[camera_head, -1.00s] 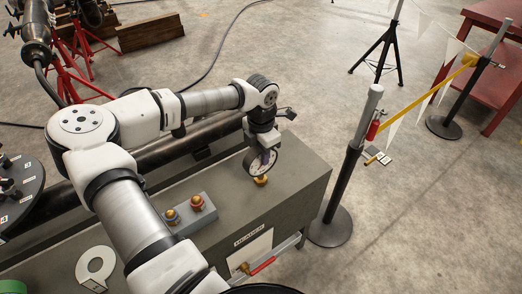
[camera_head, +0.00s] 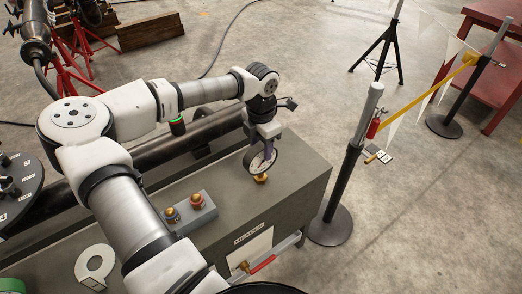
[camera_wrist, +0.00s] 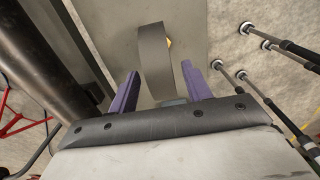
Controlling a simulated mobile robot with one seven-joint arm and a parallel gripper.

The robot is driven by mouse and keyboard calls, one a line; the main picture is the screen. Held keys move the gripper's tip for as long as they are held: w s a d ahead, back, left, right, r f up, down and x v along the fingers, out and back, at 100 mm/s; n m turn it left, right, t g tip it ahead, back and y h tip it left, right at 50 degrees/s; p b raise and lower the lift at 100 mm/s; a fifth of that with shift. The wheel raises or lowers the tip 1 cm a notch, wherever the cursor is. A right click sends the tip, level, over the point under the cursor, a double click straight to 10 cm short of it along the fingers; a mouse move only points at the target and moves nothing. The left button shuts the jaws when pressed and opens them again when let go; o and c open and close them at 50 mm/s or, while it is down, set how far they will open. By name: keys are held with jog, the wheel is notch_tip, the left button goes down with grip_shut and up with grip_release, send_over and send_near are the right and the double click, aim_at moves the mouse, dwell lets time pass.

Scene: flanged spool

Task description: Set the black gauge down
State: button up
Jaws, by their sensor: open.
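The black gauge (camera_head: 257,164), round with a pale dial, stands tilted at a brass fitting (camera_head: 261,179) on the grey bench top. My gripper (camera_head: 269,148) is just above and behind it, with its purple fingers pointing down. In the wrist view the gauge (camera_wrist: 156,60) shows edge-on as a dark curved band between my gripper's (camera_wrist: 160,75) two spread fingers. Gaps show on both sides of it there, so the jaws are open around it. A bit of brass (camera_wrist: 169,42) shows beside the gauge. Whether the gauge is seated on the fitting cannot be told.
A black pipe (camera_head: 190,140) runs behind. A barrier post (camera_head: 345,180) stands right of the bench.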

notch_tip(320, 180, up, 10)
jog(key=b, duration=0.1)
jog(key=shift+b, duration=0.4)
